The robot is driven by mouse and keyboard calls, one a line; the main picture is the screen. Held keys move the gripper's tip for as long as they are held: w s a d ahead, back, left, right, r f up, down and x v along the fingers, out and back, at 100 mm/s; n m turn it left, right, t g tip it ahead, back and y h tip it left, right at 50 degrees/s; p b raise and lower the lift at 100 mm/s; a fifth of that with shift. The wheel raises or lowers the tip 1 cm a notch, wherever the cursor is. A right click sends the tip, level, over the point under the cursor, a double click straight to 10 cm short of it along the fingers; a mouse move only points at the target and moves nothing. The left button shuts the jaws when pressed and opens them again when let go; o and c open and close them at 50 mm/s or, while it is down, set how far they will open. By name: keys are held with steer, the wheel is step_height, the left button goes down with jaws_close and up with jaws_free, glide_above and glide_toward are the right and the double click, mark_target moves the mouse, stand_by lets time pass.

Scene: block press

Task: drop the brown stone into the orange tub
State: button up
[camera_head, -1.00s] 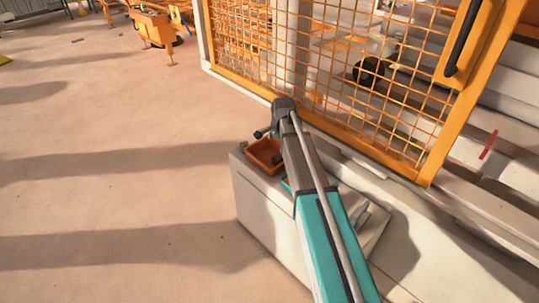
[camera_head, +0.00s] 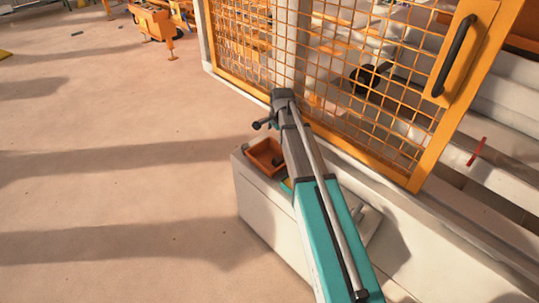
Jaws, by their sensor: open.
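My gripper (camera_head: 262,124) is at the far end of my arm, above and just beyond the tub in the picture. It is open, with nothing visible between its fingers, and it is clear of the tub.
An orange mesh fence (camera_head: 330,85) with a black handle (camera_head: 454,55) rises close behind my arm. The pale bench (camera_head: 268,215) carries the tub, and my arm covers much of its top. A yellow-green item (camera_head: 287,184) shows partly beside my arm. The floor at left is open.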

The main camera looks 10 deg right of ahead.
steer(key=s+a+r+p, duration=0.2)
steer(key=s+r+p, duration=0.2)
steer(key=r+p, duration=0.5)
steer(key=s+a+r+p, duration=0.1)
steer(key=s+r+p, duration=0.3)
steer(key=r+p, duration=0.5)
steer(key=shift+a+r, duration=0.35)
steer(key=shift+r, duration=0.1)
stand_by(1.2)
steer(key=s+r+n+g+p, duration=0.1)
steer(key=s+n+p, duration=0.1)
steer(key=s+n, duration=0.4)
steer(key=s+d+r+n+g+p, duration=0.1)
steer(key=s+r+n+p, duration=0.1)
steer(key=s+n, duration=0.5)
steer(key=shift+s+d+r+h, duration=0.25)
steer(key=shift+s+h, duration=0.15)
steer(key=shift+s, duration=2.55)
steer(key=shift+d, duration=0.1)
